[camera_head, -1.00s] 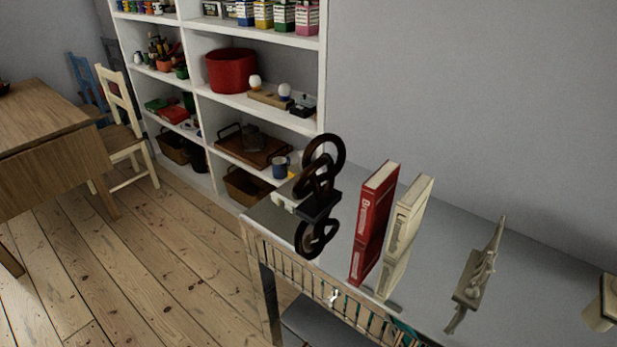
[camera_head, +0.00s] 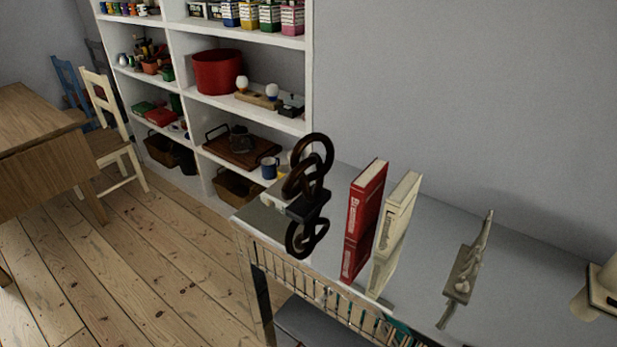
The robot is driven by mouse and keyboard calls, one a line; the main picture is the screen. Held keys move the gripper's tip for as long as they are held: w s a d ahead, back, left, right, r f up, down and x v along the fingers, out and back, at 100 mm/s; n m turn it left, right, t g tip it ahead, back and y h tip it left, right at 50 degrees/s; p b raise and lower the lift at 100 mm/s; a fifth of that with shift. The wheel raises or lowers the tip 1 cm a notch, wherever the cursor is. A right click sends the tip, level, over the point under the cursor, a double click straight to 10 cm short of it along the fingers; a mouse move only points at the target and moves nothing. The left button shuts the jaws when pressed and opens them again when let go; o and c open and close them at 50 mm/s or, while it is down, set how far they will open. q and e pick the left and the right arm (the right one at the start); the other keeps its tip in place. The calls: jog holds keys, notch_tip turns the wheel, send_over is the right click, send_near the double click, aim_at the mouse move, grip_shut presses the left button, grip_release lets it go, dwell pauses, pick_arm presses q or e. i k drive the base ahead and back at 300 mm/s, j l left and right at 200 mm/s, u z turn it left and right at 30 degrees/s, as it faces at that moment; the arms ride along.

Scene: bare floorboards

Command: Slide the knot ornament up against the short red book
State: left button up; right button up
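The knot ornament (camera_head: 309,180), dark brown loops on a black base, stands upright near the left end of a shiny grey tabletop (camera_head: 437,222). Its reflection shows below it. The short red book (camera_head: 367,210) stands upright to its right, with a visible gap between them. A cream book (camera_head: 401,215) stands close against the red book's right side. Neither of my grippers shows in the head view.
A small figurine (camera_head: 464,280) stands on the tabletop right of the books, and a cream object (camera_head: 604,286) sits at the right edge. A white shelf unit (camera_head: 308,75) is behind on the left. A cream chair (camera_head: 112,135) and wooden table (camera_head: 36,150) stand further left. Floorboards are clear between.

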aim_at(312, 197)
jog(key=j+z, duration=0.1)
jog(key=z, duration=0.5)
jog(key=i+j+z, duration=0.1)
jog(key=j+z, duration=0.2)
jog(key=i+j+z, duration=0.1)
jog(key=j+z, duration=0.2)
jog(key=j, duration=0.2)
jog(key=j+z, duration=0.4)
jog(key=j, duration=0.6)
jog(key=j+z, duration=0.1)
jog(key=j, duration=0.6)
jog(key=k+j, duration=0.1)
jog(key=j, duration=0.6)
jog(key=j+z, duration=0.15)
jog(key=j, duration=0.5)
jog(key=k+j+z, duration=0.1)
jog(key=j, duration=0.6)
